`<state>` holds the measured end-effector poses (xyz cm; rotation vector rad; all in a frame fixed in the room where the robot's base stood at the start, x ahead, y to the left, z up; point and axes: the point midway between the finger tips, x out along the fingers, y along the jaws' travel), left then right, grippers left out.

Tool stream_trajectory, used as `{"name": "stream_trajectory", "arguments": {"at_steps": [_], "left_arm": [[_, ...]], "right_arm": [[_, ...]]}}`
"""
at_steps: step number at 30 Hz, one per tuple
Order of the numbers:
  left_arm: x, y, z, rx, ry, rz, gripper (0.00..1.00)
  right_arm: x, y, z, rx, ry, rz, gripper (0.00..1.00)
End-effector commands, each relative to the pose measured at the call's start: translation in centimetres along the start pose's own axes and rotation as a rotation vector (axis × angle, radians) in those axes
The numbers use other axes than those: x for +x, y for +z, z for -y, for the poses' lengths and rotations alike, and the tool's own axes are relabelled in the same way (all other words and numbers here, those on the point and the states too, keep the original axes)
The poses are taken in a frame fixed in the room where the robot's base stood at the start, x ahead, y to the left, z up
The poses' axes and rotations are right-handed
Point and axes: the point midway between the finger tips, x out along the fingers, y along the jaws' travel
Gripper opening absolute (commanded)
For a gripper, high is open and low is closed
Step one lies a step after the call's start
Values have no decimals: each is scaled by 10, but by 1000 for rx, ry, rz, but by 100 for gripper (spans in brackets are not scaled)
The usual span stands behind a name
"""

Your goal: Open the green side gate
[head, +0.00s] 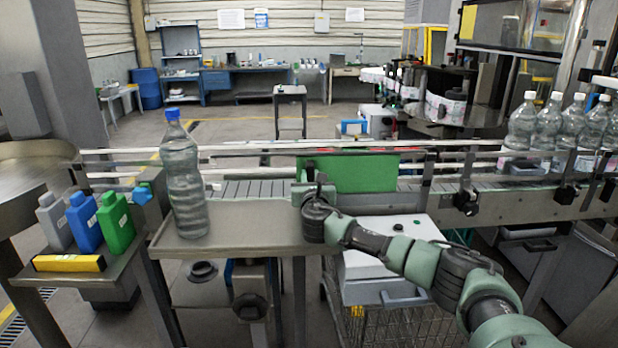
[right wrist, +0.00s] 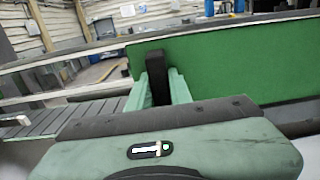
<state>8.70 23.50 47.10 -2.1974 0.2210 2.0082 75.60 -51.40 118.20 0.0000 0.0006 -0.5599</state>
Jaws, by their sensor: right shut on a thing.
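The green side gate (head: 360,172) is a flat panel standing at the conveyor's side, in the middle of the head view. It fills much of the right wrist view (right wrist: 235,62). My right gripper (head: 314,186) is at the gate's left end. In the right wrist view its two pale green fingers (right wrist: 158,88) are shut on a dark upright handle (right wrist: 155,66) at that end. The gripper body hides the lower part of the handle. My left gripper is not in view.
A large bottle with a blue cap (head: 182,180) stands on a metal tray (head: 245,238) left of my right arm. Several clear bottles (head: 522,120) stand on the conveyor at right. Grey, blue and green jugs (head: 115,222) stand at left.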

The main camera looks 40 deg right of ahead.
Motion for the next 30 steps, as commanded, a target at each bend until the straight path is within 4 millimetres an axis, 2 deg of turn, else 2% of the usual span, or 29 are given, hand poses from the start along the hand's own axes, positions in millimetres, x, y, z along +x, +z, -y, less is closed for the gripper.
{"name": "stream_trajectory", "arguments": {"at_steps": [3,9,18,19,21,30], "left_arm": [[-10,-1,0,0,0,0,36],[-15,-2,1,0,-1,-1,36],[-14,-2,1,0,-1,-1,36],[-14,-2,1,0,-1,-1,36],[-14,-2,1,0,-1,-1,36],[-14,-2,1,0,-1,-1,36]], "right_arm": [[0,1,26,-5,-7,-4,0],[0,0,54,-4,-4,-2,0],[0,0,55,-1,-1,-1,0],[0,0,55,0,-1,-1,23],[0,0,55,-1,-1,-1,42],[0,0,55,-1,-1,0,42]]}}
